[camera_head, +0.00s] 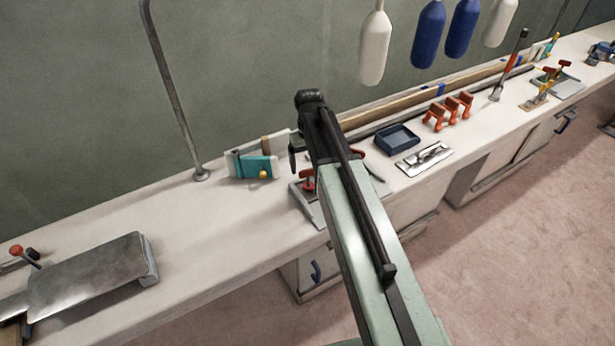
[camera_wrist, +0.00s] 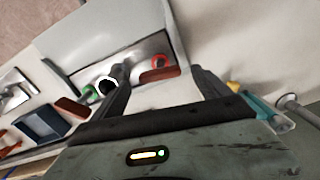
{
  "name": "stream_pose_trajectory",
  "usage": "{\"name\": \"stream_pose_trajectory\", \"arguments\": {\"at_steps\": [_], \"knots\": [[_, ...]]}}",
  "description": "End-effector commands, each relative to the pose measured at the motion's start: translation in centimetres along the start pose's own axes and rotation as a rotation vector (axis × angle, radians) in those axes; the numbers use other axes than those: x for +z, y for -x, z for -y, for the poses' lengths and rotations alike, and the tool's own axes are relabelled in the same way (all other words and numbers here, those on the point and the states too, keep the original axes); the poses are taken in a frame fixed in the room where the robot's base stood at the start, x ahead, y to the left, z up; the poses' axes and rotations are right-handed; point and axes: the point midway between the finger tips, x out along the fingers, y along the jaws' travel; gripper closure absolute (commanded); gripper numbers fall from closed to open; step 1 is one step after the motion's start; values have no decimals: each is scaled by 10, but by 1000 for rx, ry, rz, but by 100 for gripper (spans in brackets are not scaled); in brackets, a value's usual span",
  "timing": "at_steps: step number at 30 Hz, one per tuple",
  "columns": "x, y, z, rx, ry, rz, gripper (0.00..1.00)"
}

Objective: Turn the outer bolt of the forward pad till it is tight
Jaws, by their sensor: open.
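In the wrist view a grey metal pad (camera_wrist: 130,62) lies on the white bench. A red round bolt head (camera_wrist: 160,63) stands on it, seen between the tips of my gripper (camera_wrist: 158,72). A dark ring with a white centre (camera_wrist: 108,87) and a green round part (camera_wrist: 90,91) show beside the left finger, which partly covers them. I cannot tell which is the outer bolt. In the head view my arm hides much of the pad (camera_head: 304,203); a red part (camera_head: 308,185) shows beside my gripper (camera_head: 299,158). The jaws are apart and hold nothing that I can see.
A teal block (camera_head: 254,168) and a metal post (camera_head: 201,174) stand left of my gripper. A blue tray (camera_head: 397,138), a metal plate (camera_head: 424,158) and orange clamps (camera_head: 448,110) lie to the right. Bare bench lies left, before a large metal plate (camera_head: 90,275).

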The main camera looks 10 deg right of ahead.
Motion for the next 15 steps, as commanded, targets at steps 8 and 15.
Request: {"name": "stream_pose_trajectory", "arguments": {"at_steps": [8, 15], "knots": [[0, -37, 0, 0, -1, 0, 13], [0, -34, -1, 0, -1, 0, 21]]}}
